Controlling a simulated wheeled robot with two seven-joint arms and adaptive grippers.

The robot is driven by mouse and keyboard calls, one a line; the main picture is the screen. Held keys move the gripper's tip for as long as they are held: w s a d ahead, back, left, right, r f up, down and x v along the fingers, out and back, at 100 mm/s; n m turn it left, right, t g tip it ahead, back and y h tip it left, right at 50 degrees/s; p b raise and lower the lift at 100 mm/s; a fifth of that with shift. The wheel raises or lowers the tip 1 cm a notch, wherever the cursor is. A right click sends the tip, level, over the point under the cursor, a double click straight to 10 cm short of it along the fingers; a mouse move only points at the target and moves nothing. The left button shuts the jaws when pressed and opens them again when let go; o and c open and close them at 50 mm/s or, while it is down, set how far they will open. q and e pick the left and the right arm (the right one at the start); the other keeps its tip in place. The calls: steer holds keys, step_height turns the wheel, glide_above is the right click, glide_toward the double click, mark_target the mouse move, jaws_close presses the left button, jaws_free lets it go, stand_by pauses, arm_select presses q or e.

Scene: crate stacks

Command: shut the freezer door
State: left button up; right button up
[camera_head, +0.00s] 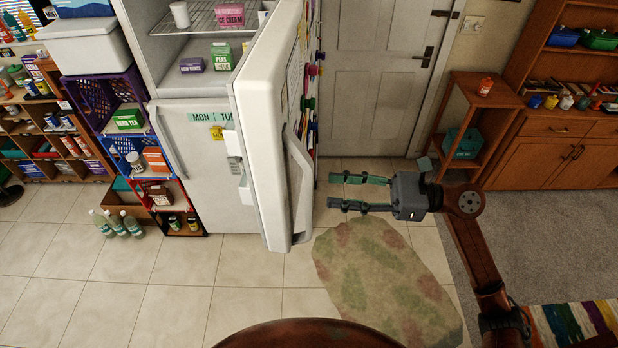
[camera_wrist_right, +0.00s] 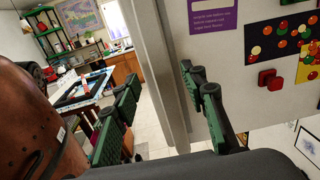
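The white freezer door (camera_head: 262,130) stands swung wide open toward me in the head view, its edge facing me. The open freezer (camera_head: 200,55) shows a shelf and boxes behind it. A long handle (camera_head: 299,185) is on the door's outer face. My right gripper (camera_head: 362,192) is open and empty, fingers pointing left, to the right of that outer face and apart from it in the head view. In the right wrist view, the door (camera_wrist_right: 240,60) with magnets and papers fills the right side, behind my gripper (camera_wrist_right: 160,105). My left gripper is not in view.
A patterned mat (camera_head: 375,275) lies on the tiled floor below my right gripper. Crates (camera_head: 110,100) are stacked left of the fridge, with bottles (camera_head: 115,225) on the floor. A closed room door (camera_head: 385,80) is behind; a wooden stand (camera_head: 470,120) is at right.

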mark_target(310, 187)
steer(key=shift+w+a+p, duration=0.2)
steer(key=shift+a+p, duration=0.45)
steer(key=shift+a, duration=1.1)
steer(key=shift+w+a+p, duration=0.2)
steer(key=shift+a+p, duration=0.45)
steer(key=shift+a, duration=1.05)
steer(key=shift+c, duration=0.3)
jaws_close()
